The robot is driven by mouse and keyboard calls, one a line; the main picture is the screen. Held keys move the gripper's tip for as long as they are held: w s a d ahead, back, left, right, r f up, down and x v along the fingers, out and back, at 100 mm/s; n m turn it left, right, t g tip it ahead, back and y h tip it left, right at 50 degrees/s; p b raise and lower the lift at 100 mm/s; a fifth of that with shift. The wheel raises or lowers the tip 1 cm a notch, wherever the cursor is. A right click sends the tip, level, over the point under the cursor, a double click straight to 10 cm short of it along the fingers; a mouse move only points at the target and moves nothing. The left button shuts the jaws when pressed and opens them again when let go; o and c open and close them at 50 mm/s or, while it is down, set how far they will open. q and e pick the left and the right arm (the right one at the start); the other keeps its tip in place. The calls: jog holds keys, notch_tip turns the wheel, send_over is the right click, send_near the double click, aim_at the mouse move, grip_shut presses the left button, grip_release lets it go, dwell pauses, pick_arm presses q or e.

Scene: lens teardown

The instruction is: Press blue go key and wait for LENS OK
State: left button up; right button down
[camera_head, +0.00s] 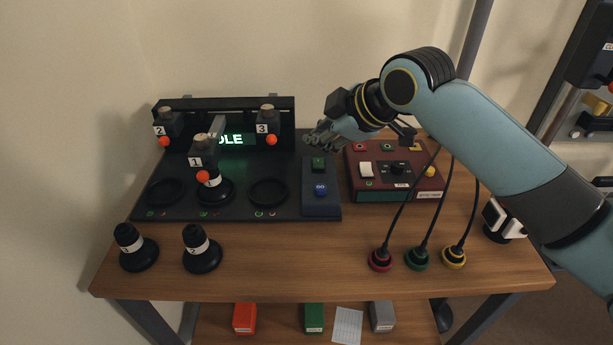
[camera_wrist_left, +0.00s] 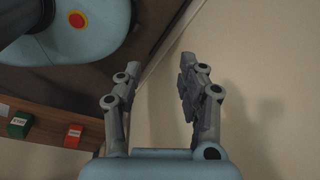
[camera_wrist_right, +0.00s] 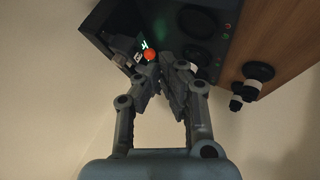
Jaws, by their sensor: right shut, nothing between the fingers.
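The blue go key (camera_head: 320,189) is a round blue button on the dark key panel (camera_head: 321,208) at the right end of the black test bench (camera_head: 235,212). A green key (camera_head: 318,165) sits behind it. The bench display (camera_head: 237,139) shows green letters reading like "DLE", its left part hidden by a post. My right gripper (camera_head: 313,141) is shut and empty, above the panel's back edge and apart from the blue key. It also shows in the right wrist view (camera_wrist_right: 172,62). My left gripper (camera_wrist_left: 160,78) is open and empty, seen only in its wrist view.
Posts numbered 1 (camera_head: 201,152), 2 and 3 with orange balls stand over the bench; a lens sits under post 1. Two black lenses (camera_head: 201,250) stand at the table's front left. A red box (camera_head: 362,153) and cabled plugs (camera_head: 417,259) are at right.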

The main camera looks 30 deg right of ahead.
jog(key=b, duration=0.8)
send_over(318, 189)
notch_tip(318, 189, down, 7)
jog(key=shift+f, duration=0.8)
pick_arm(q)
notch_tip(318, 189, down, 9)
jog(key=s, duration=0.2)
jog(key=shift+s+r+g, duration=0.2)
jog(key=shift+s+g, duration=0.05)
jog(key=shift+g, duration=0.05)
pick_arm(e)
jog(key=shift+f, duration=0.1)
jog(key=shift+f, duration=0.3)
pick_arm(q)
jog(key=shift+r, duration=0.1)
